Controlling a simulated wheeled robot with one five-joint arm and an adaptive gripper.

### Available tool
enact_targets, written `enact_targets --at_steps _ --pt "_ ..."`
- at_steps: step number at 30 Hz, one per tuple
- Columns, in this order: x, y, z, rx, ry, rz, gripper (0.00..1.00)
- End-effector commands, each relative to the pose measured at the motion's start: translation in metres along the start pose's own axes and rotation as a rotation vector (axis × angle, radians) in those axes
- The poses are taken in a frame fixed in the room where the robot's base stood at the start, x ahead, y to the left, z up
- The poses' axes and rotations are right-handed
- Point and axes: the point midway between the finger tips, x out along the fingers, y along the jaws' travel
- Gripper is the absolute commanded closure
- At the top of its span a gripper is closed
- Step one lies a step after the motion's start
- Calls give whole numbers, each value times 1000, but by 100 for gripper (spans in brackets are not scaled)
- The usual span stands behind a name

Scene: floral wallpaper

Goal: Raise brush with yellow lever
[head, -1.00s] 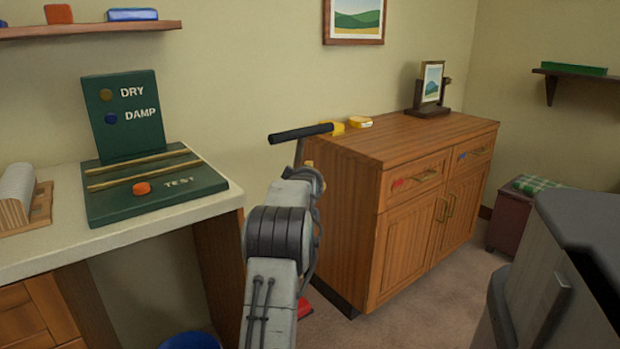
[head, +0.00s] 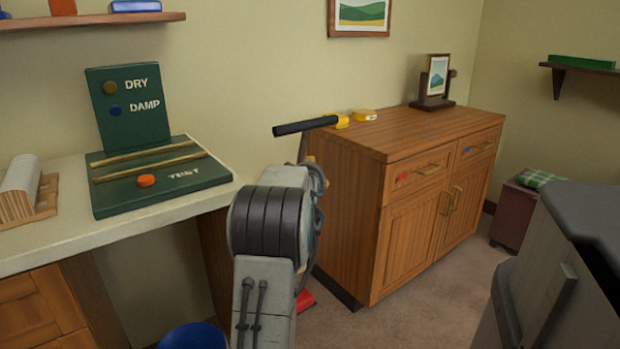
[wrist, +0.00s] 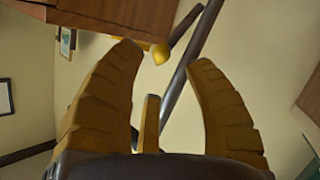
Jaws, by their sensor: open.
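In the head view a long-handled tool, apparently the brush, stands upright between the white-topped desk and the wooden cabinet. It has a black grip bar (head: 303,127) with a yellow lever part (head: 342,121) at its right end. Its lower part is largely hidden behind my arm. In the wrist view my gripper (wrist: 164,55) is open, its two orange fingers spread. A dark pole (wrist: 196,70) and a yellow rounded part (wrist: 161,54) show beyond the fingers. A thin yellow piece (wrist: 151,118) stands between them; I cannot tell what it belongs to.
The wooden cabinet (head: 345,205) is right of the tool, with a yellow round item (head: 364,115) and a framed picture (head: 438,78) on top. The desk (head: 60,235) is at left with a green board (head: 128,105). A blue bin (head: 192,337) and a red object (head: 305,300) are on the floor.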

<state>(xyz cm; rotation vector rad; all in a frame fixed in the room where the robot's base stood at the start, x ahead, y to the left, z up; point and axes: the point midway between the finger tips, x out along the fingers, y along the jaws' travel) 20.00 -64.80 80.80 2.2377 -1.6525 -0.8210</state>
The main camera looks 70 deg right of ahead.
Motion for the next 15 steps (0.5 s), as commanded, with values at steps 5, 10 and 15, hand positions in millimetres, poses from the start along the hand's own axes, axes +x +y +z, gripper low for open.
enact_targets --at_steps 5,10,15 --pt "-25 1 0 0 1 2 54" --pt "-41 1 0 0 0 2 54" --pt "-50 1 0 0 0 2 54"
